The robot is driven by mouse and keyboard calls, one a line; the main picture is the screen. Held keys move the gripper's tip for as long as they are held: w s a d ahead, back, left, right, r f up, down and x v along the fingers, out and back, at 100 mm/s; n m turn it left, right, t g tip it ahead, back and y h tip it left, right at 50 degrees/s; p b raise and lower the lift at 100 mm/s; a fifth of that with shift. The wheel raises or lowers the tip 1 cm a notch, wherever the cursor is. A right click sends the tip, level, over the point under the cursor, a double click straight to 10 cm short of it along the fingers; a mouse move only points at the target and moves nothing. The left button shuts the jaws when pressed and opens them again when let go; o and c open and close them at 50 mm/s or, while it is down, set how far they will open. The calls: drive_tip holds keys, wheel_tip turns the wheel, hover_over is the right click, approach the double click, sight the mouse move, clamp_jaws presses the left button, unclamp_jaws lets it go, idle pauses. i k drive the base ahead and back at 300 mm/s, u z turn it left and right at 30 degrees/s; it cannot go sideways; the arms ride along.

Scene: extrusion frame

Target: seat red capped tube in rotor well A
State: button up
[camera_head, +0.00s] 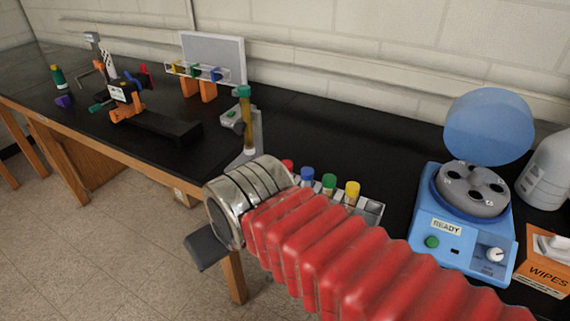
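The red capped tube (288,166) stands at the left end of a row of capped tubes; only its cap shows, and my arm hides its body. The rotor (470,190) sits in a blue centrifuge (461,247) at the right, with its round blue lid (489,127) raised. Dark wells show in the rotor, but their letters are too small to read. My arm crosses the foreground in front of the tubes. A dark grey part of my gripper (207,250) shows past the silver wrist; its fingers cannot be made out, nor whether they hold anything.
Blue (307,174), green (329,182) and yellow (351,190) capped tubes stand in a rack (373,211) beside the red one. A stand with a green-topped column (246,118) rises behind my wrist.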

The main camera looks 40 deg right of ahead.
sight(473, 189)
drive_tip(key=z, duration=0.25)
drive_tip(key=i, duration=0.85)
drive_tip(key=z, duration=0.3)
